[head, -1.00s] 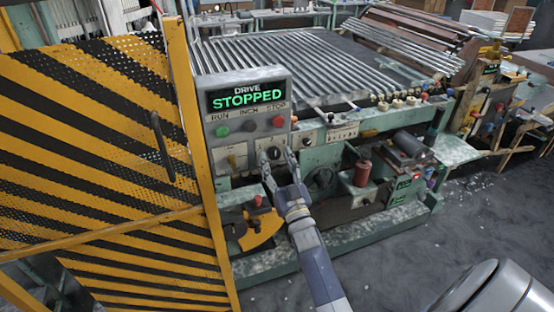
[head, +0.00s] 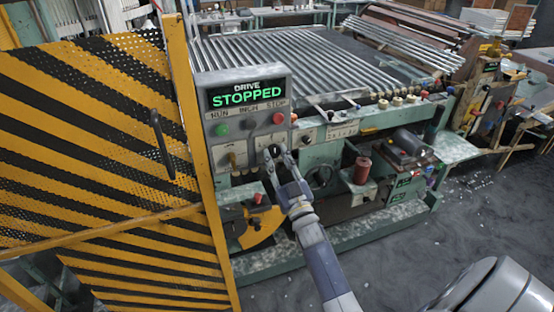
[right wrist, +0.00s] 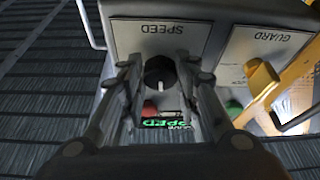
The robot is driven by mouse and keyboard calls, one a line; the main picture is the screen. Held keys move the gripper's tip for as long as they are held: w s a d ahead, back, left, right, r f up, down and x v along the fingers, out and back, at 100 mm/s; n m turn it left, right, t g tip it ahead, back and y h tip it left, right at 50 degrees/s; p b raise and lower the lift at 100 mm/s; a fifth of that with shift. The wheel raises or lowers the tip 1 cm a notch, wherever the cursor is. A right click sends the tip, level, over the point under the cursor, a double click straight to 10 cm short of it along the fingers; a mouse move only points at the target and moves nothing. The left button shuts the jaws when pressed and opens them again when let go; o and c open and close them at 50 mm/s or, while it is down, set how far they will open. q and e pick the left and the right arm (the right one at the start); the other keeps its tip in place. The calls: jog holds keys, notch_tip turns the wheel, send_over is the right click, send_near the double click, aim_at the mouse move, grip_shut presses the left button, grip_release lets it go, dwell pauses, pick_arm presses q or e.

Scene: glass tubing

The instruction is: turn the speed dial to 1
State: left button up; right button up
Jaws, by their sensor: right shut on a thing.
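The speed dial is a round black knob (right wrist: 159,73) with a white line, on a pale plate (right wrist: 160,40) lettered SPEED, which appears upside down in the right wrist view. The line points toward the bottom of that picture. My right gripper (head: 277,153) is at the dial in the head view, its fingers shut on either side of the knob; they partly hide it there. In the wrist view the gripper (right wrist: 160,76) has a finger on each side of the knob. My left gripper is not in view.
Above the dial, the control box's display (head: 247,95) reads DRIVE STOPPED, over a green button (head: 222,130) and a red button (head: 278,118). A yellow lever (right wrist: 262,80) stands beside the dial under GUARD. A striped yellow-black guard gate (head: 90,130) stands to the left.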

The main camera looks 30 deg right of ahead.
jog(key=n+y, duration=0.2)
jog(key=n, duration=0.1)
jog(key=shift+d+n, duration=0.15)
jog(key=shift+n, duration=0.25)
jog(key=n+y, duration=0.1)
jog(key=n, duration=0.1)
jog(key=n+y, duration=0.1)
jog(key=n, duration=0.1)
jog(key=shift+d+r, duration=0.15)
jog(key=n+g+y+p, duration=0.1)
jog(key=n, duration=0.2)
jog(key=n+y+p, duration=0.1)
jog(key=n, duration=0.2)
jog(key=shift+s+d+r+g, duration=0.1)
jog(key=shift+r+g, duration=0.05)
jog(key=shift+g, duration=0.25)
jog(key=shift+n, duration=0.3)
jog(key=o, duration=1.1)
jog(key=v, duration=1.2)
jog(key=shift+d, duration=0.15)
